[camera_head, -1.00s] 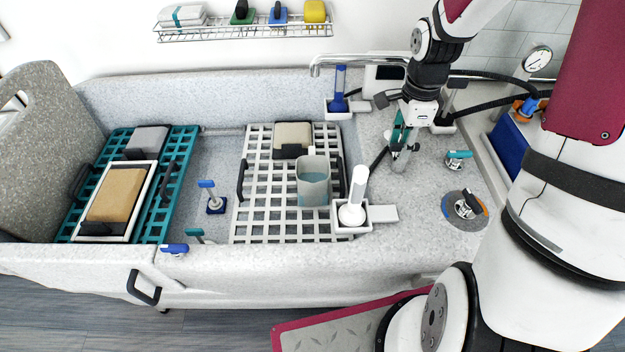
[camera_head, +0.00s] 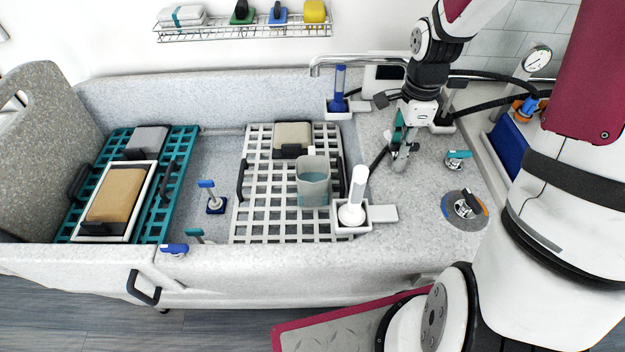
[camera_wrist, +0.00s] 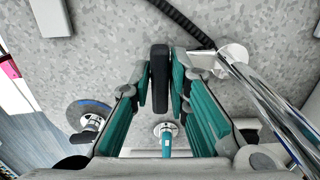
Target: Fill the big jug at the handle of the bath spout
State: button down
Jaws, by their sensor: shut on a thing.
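The big jug (camera_head: 313,192), grey and see-through, stands upright on the white grating in the bath, with a bluish-grey surface inside its top. The chrome bath spout (camera_head: 345,58) reaches left over the bath. No clear stream of water shows. My gripper (camera_head: 399,152) is over the right-hand deck. In the wrist view, my gripper (camera_wrist: 161,85) is shut on a black handle (camera_wrist: 159,60), with teal pads on both sides. The chrome pipe (camera_wrist: 262,88) runs to the right of it. The handle's base is hidden.
A white brush (camera_head: 354,196) stands in a holder right of the jug. A teal-handled valve (camera_head: 457,158) and a round dial control (camera_head: 465,205) sit on the deck. A black hose (camera_head: 490,102) runs behind my gripper.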

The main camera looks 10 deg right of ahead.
jog(key=shift+s+n+p, duration=0.1)
jog(key=shift+n+p, duration=0.45)
jog(key=shift+n, duration=1.15)
jog(key=shift+m+b, duration=0.6)
jog(key=shift+m, duration=0.9)
jog(key=c, duration=1.5)
grip_release()
